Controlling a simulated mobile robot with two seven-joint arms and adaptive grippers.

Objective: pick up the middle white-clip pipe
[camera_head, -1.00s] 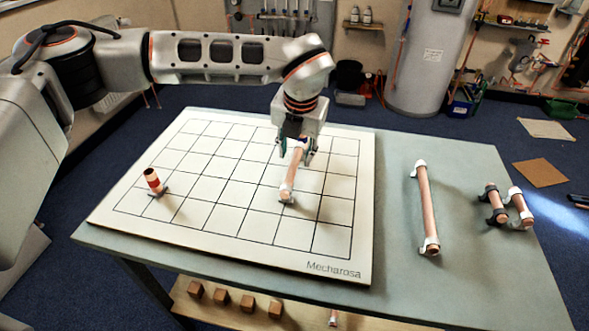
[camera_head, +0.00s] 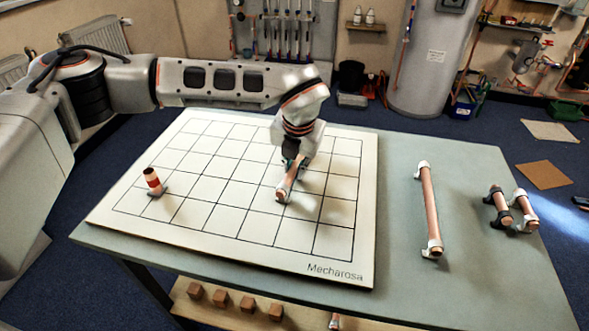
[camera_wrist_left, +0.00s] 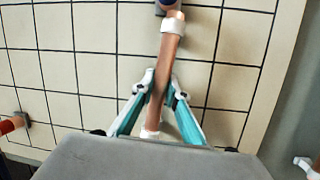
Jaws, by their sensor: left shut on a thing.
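A copper pipe with white clips (camera_head: 286,186) is on the right-centre part of the white grid board (camera_head: 225,240). In the left wrist view the pipe (camera_wrist_left: 167,62) runs away from me between the fingers, with a white clip near each end. My left gripper (camera_head: 297,168) points down and is shut on this pipe; its teal fingers also show in the left wrist view (camera_wrist_left: 160,88). I cannot tell whether the pipe touches the board. My right gripper is not in view.
A long white-clip pipe (camera_head: 430,208) lies on the table (camera_head: 465,270) right of the board. Farther right lie a short black-clip pipe (camera_head: 500,206) and a short white-clip pipe (camera_head: 525,209). A short red-banded pipe (camera_head: 153,181) stands on the board's left. Bare table surrounds the long pipe.

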